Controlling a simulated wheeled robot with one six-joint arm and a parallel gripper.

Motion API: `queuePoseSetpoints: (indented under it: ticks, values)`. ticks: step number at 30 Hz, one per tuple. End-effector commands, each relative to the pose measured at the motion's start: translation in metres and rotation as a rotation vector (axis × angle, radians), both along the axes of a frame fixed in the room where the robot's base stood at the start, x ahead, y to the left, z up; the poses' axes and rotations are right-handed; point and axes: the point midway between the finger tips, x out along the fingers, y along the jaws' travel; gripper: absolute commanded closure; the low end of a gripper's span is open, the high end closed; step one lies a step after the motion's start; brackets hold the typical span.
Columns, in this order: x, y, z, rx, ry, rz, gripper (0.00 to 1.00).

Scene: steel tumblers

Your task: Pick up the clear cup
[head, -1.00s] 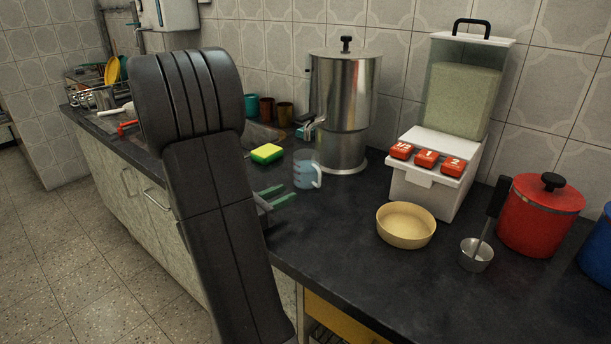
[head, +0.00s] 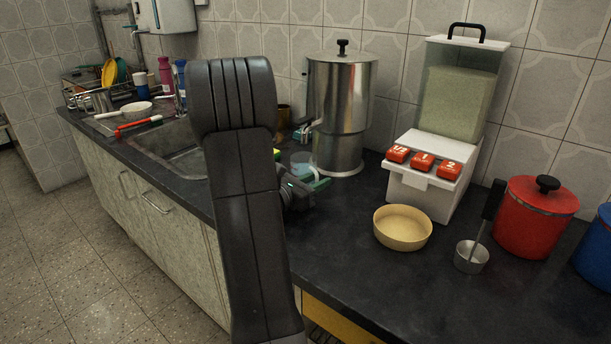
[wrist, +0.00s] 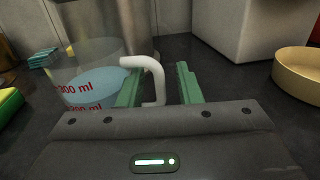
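The clear cup (wrist: 90,65) has red volume marks, bluish contents and a white handle (wrist: 157,80). It stands upright on the dark counter, in front of the steel dispenser. In the head view, the cup (head: 303,160) is partly hidden by my gripper and arm. My gripper (wrist: 160,84) has green fingers and is open. In the wrist view, the white handle lies between the two fingers, close to the left one. A gap shows between the handle and the right finger. I cannot tell whether the left finger touches the handle or the cup wall.
The steel dispenser (head: 340,110) stands just behind the cup. A white rice dispenser (head: 425,175) and a tan bowl (head: 402,228) stand to the right. A yellow-green sponge (wrist: 9,104) lies left of the cup. The counter (head: 345,235) is clear in front of the bowl's left side.

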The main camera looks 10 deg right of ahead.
Motion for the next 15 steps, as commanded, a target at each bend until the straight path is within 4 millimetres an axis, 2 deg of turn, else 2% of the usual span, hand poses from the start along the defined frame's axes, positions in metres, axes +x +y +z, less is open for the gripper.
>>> queuePoseSetpoints:
  ticks: [7, 12, 15]
  values:
    - [0.0013, -0.0017, 0.0, 0.0, 0.0, 0.0, 0.69]
    - [0.0011, -0.0016, 0.0, 0.0, 0.0, 0.0, 1.0]
    - [0.001, -0.0015, 0.0, 0.0, 0.0, 0.0, 1.0]
